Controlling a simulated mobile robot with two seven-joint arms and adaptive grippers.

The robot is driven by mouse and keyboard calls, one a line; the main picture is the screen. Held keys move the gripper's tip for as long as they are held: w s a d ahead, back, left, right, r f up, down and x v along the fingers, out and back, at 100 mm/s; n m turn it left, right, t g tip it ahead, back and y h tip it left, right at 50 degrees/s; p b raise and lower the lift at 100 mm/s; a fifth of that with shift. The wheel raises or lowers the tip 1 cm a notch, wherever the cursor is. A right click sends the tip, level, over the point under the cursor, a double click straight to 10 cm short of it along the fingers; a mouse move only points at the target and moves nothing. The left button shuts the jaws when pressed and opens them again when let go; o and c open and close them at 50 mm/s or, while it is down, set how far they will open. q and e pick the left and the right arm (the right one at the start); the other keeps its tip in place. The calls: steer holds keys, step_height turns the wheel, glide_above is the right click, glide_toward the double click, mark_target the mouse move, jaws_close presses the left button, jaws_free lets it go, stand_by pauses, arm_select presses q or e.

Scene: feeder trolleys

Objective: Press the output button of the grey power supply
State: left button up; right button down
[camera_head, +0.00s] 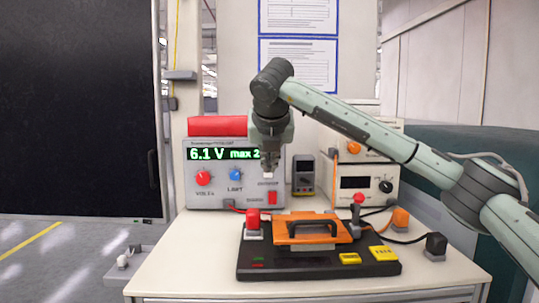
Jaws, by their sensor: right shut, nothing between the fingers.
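The grey power supply (211,172) stands at the back left of the trolley top. Its green display (222,154) reads 6.1 V and "max 2", with the end of the line cut off by my gripper. Below are a red knob (204,178) and a blue knob (236,174). My right gripper (269,174) is shut and empty, pointing down just above this button. I cannot tell whether it touches the panel. My left gripper is not in view.
A black board (310,271) with an orange handled piece (281,239) lies in front on the trolley top (180,250). A handheld meter (303,174) and another instrument (356,183) stand to the right. Cables and plugs lie right of the board. The front left is clear.

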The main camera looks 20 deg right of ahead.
mark_target(269, 176)
steer(key=w+f, duration=0.1)
steer(key=w, duration=0.1)
steer(key=w+d+f+p, duration=0.1)
steer(key=w, duration=0.2)
steer(key=w+d+f+p, duration=0.1)
steer(key=w+f, duration=0.1)
steer(key=shift+w+d, duration=0.1)
steer(key=shift+w, duration=0.2)
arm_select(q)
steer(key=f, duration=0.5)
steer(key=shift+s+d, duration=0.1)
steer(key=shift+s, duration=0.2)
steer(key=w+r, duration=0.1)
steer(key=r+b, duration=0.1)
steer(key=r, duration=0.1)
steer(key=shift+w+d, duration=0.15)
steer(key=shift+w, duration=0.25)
arm_select(e)
steer(key=shift+w+d+r, duration=0.35)
steer(key=shift+w+r, duration=0.05)
steer(key=shift+w, duration=0.2)
